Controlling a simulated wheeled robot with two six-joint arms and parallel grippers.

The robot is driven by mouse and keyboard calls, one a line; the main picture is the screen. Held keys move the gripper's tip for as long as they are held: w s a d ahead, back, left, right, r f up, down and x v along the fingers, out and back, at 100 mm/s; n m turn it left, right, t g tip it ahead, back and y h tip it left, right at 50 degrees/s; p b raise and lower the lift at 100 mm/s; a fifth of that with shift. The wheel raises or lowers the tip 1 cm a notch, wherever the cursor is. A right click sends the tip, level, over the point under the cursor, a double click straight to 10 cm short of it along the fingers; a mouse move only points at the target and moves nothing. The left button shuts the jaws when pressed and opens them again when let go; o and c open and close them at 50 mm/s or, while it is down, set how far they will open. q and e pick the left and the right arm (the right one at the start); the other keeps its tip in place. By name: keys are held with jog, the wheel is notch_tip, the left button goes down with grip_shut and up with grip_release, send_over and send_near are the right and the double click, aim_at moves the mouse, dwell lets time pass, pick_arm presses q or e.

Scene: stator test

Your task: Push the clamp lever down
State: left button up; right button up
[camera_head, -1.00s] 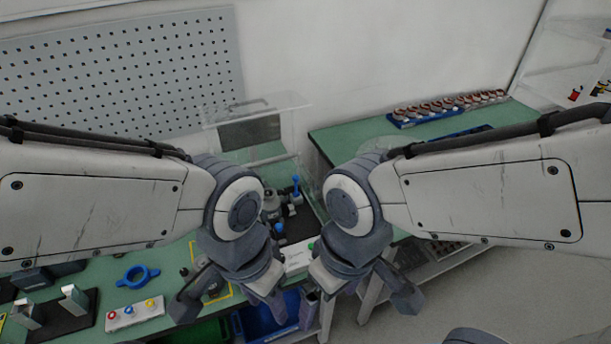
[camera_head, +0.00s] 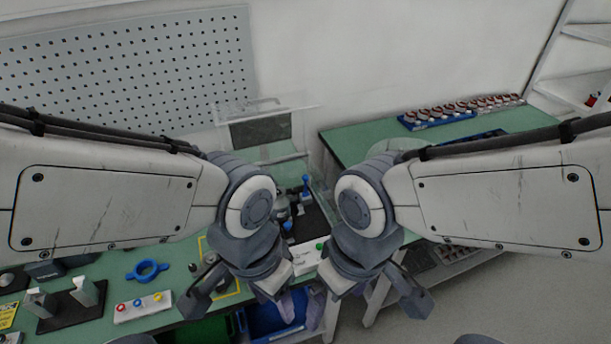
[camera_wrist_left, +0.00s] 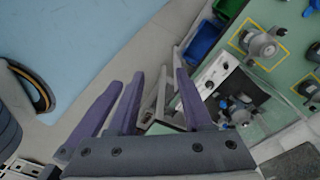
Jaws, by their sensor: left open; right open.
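The clamp lever, seen as a blue upright handle (camera_head: 306,184), stands on the small dark test fixture (camera_head: 318,224) at the middle of the green bench. My left arm partly hides the fixture. In the left wrist view, small blue and grey parts of the fixture (camera_wrist_left: 238,108) show to the right of the fingers. My left gripper (camera_head: 238,292) is open and empty, in front of the fixture and apart from the lever. Its purple fingers (camera_wrist_left: 148,105) also show in the left wrist view. My right gripper (camera_head: 376,290) is open and empty, to the right of the left one.
A button box (camera_head: 144,307) and a blue ring (camera_head: 147,271) lie on the left of the bench. A blue bin (camera_head: 268,322) sits below its front edge. A clear guard panel (camera_head: 262,114) stands behind the fixture. A second green table (camera_head: 372,140) holds a blue parts tray (camera_head: 440,119).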

pick_arm(q)
jog(key=shift+c, duration=0.9)
jog(key=shift+w+d+r, duration=0.15)
jog(key=shift+w, duration=0.15)
jog(key=n+t+p, duration=0.4)
jog(key=n+p, duration=0.1)
jog(key=p, duration=0.1)
send_over(305, 178)
jog(key=s, duration=0.3)
notch_tip(305, 178, down, 10)
jog(key=p+x, duration=0.1)
jog(key=x, duration=0.2)
jog(key=p+x, duration=0.1)
jog(key=x, duration=0.2)
jog(key=p+x, duration=0.2)
jog(key=x, duration=0.1)
jog(key=shift+w+a, duration=0.1)
jog(key=shift+a, duration=0.25)
jog(key=shift+x, duration=0.9)
